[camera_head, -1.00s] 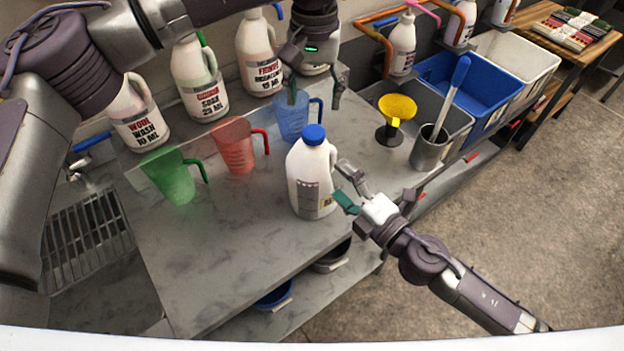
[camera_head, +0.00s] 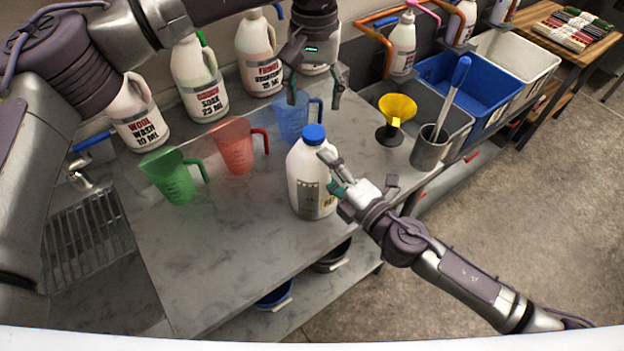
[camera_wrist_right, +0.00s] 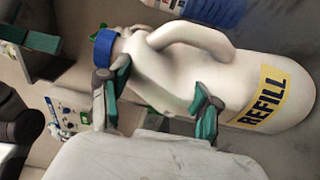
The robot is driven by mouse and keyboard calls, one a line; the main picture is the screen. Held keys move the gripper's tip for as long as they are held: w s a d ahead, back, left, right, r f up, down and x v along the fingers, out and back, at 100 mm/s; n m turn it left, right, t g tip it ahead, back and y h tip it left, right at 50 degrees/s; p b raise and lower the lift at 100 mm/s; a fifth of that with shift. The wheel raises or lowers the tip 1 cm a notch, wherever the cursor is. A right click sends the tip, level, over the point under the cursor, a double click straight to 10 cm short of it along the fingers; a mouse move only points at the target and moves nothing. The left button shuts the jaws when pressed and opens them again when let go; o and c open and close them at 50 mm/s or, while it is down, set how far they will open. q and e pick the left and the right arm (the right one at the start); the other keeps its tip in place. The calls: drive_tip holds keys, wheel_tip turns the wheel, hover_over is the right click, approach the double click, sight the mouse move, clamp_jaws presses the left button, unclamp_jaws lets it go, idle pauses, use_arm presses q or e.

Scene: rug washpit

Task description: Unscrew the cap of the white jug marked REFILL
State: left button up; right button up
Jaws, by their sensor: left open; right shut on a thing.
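The white jug marked REFILL (camera_head: 305,180) stands upright on the grey counter. Its blue cap (camera_head: 314,134) is on its neck. In the right wrist view the jug (camera_wrist_right: 240,75) appears sideways, with its REFILL label, handle and blue cap (camera_wrist_right: 104,50) showing. My right gripper (camera_head: 334,176) is at the jug's right side, below the cap. In the wrist view its green-padded fingers lie against the jug's shoulder, shut on the jug. My left gripper (camera_head: 314,98) is open and empty, pointing down behind and above the cap.
Green (camera_head: 172,178), red (camera_head: 233,147) and blue (camera_head: 291,120) measuring cups stand left of and behind the jug. Labelled white jugs (camera_head: 200,85) line the wall. A yellow funnel (camera_head: 397,108) and a metal pot (camera_head: 430,150) stand to the right. The front counter is clear.

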sight(314, 132)
clamp_jaws()
use_arm(q)
drive_tip(key=m, duration=0.3)
drive_tip(key=shift+m, duration=0.5)
use_arm(e)
drive_tip(key=shift+f, duration=0.1)
use_arm(q)
drive_tip(key=shift+f, duration=0.3)
drive_tip(key=shift+m, duration=0.3)
wheel_tip(314, 132, down, 7)
drive_tip(key=shift+f, duration=0.2)
drive_tip(key=shift+c, duration=0.3)
